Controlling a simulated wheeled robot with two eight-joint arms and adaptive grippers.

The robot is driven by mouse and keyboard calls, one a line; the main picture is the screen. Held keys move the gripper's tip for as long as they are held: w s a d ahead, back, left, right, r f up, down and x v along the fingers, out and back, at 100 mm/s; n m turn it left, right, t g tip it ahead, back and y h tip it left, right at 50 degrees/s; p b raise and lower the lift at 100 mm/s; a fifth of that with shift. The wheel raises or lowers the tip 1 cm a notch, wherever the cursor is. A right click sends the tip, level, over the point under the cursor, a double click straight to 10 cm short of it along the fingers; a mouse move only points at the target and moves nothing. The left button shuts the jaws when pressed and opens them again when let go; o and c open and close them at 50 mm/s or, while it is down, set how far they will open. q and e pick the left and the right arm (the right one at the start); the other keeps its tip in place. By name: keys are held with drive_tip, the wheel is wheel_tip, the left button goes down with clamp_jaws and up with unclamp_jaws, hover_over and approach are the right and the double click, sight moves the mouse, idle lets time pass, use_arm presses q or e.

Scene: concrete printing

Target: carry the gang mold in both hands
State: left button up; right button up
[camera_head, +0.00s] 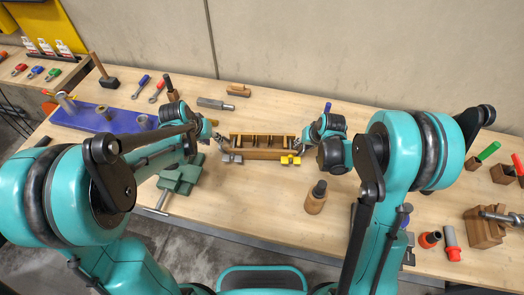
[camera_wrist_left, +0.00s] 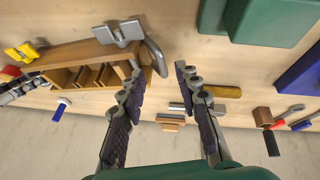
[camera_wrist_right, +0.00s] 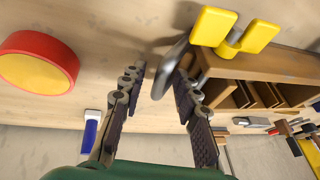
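The gang mold (camera_head: 258,153) is a wooden box with several open compartments, lying on the table between my grippers. It has a grey wing clamp (camera_head: 232,158) near its left end and a yellow one (camera_head: 290,160) near its right end. A curved grey handle (camera_wrist_left: 157,58) sits at its left end, between the spread fingertips of my left gripper (camera_wrist_left: 158,74). A dark curved handle (camera_wrist_right: 171,66) sits at its right end, between the spread fingertips of my right gripper (camera_wrist_right: 158,80). Both grippers are open; whether any finger touches a handle I cannot tell.
Green blocks (camera_head: 180,175) lie left of the mold, near a blue tray (camera_head: 95,118). A wooden bottle-shaped tool (camera_head: 316,198) stands front right of it. A trowel (camera_head: 215,104) and a float (camera_head: 238,90) lie behind. Table just in front of the mold is clear.

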use_arm(q)
drive_tip(key=v, duration=0.4)
use_arm(e)
drive_tip(key=v, duration=1.2)
